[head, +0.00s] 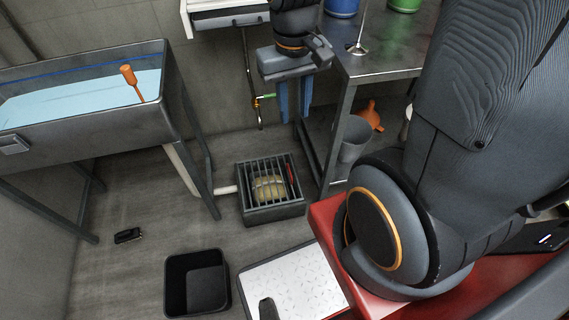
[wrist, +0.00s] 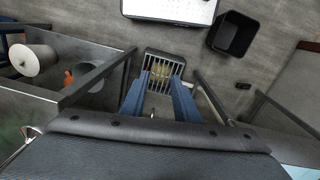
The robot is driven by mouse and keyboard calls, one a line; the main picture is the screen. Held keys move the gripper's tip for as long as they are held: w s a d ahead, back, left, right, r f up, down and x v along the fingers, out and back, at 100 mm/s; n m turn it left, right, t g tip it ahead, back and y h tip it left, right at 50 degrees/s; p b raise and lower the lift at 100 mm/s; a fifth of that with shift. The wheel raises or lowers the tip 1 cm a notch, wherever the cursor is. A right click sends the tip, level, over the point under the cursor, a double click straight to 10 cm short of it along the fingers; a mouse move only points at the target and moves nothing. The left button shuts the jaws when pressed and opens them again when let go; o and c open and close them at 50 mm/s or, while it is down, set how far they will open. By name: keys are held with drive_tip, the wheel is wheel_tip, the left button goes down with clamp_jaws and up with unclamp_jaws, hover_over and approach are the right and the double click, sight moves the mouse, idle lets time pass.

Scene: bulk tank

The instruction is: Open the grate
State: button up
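A yellowish rounded object (head: 268,188) shows under the bars, and a red strip lies along the right side. The grate appears closed over the box. It also shows in the wrist view (wrist: 160,66), beyond my fingertips. My gripper (head: 294,120) hangs above and behind the grate, blue fingers pointing down. The wrist view shows the fingers (wrist: 159,78) apart with nothing held between them.
A steel tank (head: 90,122) with pale blue liquid stands at left on legs. A metal table (head: 385,62) stands at right, with a grey bucket (head: 353,138) and orange funnel (head: 370,115) beneath. A black bin (head: 197,284) and white tray (head: 300,285) lie in front.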

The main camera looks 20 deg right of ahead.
drive_tip(key=m+h+b, duration=0.1)
drive_tip(key=h+b, duration=0.1)
drive_tip(key=b, duration=3.4)
approach(288, 165)
drive_tip(key=s, duration=0.2)
drive_tip(key=b+x, duration=0.5)
drive_tip(key=x, duration=0.2)
drive_tip(key=shift+w+a+f, duration=0.15)
drive_tip(key=shift+f, duration=0.05)
drive_tip(key=shift+c, duration=0.4)
clamp_jaws()
